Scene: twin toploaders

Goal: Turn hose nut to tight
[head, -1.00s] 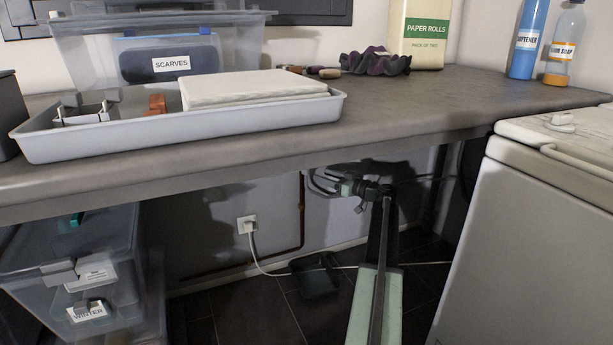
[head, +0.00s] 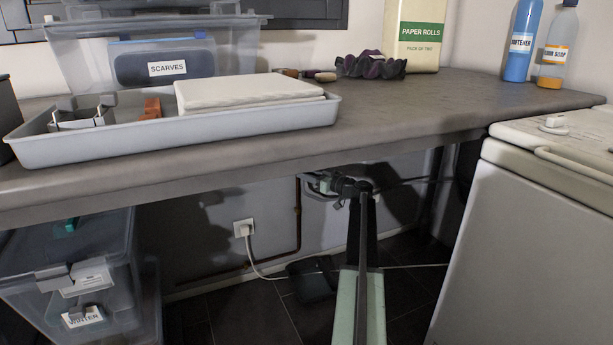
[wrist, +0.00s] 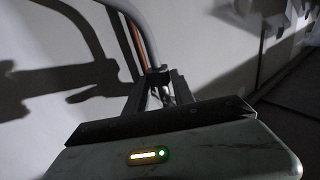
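My arm reaches under the counter toward the wall, and my gripper (head: 322,184) is small and dim there in the head view. In the wrist view, the two fingers of my gripper (wrist: 160,82) point away toward a small dark fitting (wrist: 157,74), which seems to be the hose nut. It sits at the lower end of a grey curved hose (wrist: 150,35), between or just beyond the fingertips. Shadow hides whether the fingers touch it. The nut's markings and turn angle cannot be read.
The counter (head: 440,105) and its front edge hang over my arm. A white top-loader (head: 530,240) stands at the right. Clear bins (head: 70,270) stand below at the left. A plugged socket (head: 243,229) and cable are on the wall. A copper pipe (wrist: 132,45) runs beside the hose.

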